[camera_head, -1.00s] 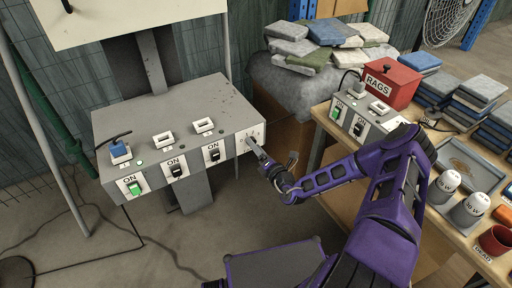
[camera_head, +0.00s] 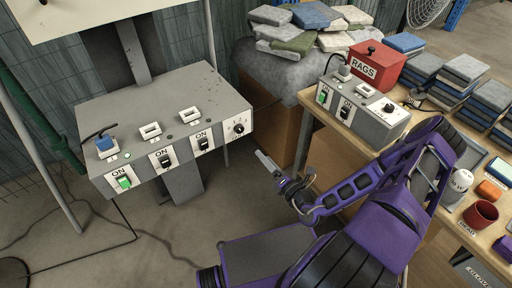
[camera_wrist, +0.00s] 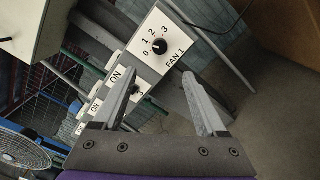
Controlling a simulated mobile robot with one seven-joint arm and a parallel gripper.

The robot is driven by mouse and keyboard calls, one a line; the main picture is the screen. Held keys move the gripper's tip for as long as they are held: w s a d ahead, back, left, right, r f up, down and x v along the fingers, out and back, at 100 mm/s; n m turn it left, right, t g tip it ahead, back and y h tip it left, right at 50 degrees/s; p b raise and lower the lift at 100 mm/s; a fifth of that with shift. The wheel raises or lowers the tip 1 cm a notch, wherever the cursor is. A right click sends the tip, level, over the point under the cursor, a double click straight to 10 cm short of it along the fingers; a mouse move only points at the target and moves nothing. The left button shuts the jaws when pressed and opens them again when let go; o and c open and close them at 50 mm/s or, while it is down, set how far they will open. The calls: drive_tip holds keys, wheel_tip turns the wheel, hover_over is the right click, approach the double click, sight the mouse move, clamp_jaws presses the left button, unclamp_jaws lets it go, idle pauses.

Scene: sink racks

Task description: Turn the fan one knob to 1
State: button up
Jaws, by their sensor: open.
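The fan one knob (camera_head: 239,128) is a round black dial on a white plate at the right end of the grey control box (camera_head: 150,100). In the wrist view the knob (camera_wrist: 160,46) shows on its plate with the marks 0, 1, 2, 3 and the label FAN 1. Its pointer is too small to read surely. My gripper (camera_head: 263,160) is open and empty, apart from the knob, to its lower right in the head view. In the wrist view both fingers (camera_wrist: 160,80) are spread, and the knob shows beyond and above them.
Several ON switches (camera_head: 165,160) line the box front; the leftmost is green. A second control box (camera_head: 360,110) with a knob stands on the wooden table (camera_head: 310,110) at right, near a red RAGS box (camera_head: 376,66). Open floor lies below the grey box.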

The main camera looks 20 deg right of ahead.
drive_tip(key=shift+v, duration=1.7)
